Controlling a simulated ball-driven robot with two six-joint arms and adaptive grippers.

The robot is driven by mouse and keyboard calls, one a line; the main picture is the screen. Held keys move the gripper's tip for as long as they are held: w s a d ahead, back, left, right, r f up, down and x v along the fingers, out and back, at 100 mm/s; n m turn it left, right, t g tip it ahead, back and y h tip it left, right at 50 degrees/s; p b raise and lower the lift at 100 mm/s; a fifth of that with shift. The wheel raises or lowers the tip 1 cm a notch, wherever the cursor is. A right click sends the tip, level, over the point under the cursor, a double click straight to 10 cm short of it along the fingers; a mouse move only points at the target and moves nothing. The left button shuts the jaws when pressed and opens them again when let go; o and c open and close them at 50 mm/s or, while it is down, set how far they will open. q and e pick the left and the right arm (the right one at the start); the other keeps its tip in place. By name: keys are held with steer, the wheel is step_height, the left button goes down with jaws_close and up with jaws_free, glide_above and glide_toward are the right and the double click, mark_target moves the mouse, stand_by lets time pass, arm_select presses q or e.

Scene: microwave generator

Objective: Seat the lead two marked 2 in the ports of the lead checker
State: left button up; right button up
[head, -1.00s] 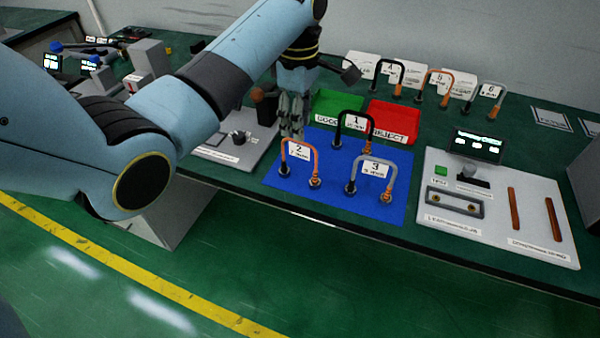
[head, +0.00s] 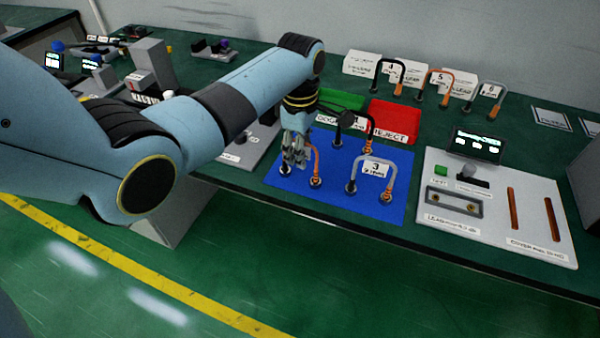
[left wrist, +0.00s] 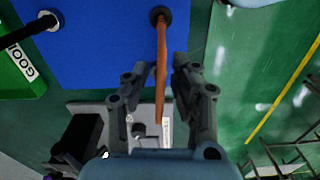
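The orange lead marked 2 (head: 316,168) stands as an arch on the blue mat (head: 335,200). My left gripper (head: 296,160) is over it and hides its tag and left part. In the left wrist view the orange lead (left wrist: 161,65) runs between the two fingers of my left gripper (left wrist: 160,72). The fingers are apart, with a gap on both sides of the lead. The lead checker (head: 490,215) is the pale board at the right. Its grey port block (head: 454,202) has two brass-coloured ports, with no lead in them. My right gripper is not in view.
The grey lead 3 (head: 375,172) stands just right on the mat. A red REJECT bin (head: 394,118) and green bin (head: 345,100) stand behind. Leads 4, 5 and 6 stand at the back.

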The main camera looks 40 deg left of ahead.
arm_select(q)
jaws_close()
steer(key=shift+r, duration=0.15)
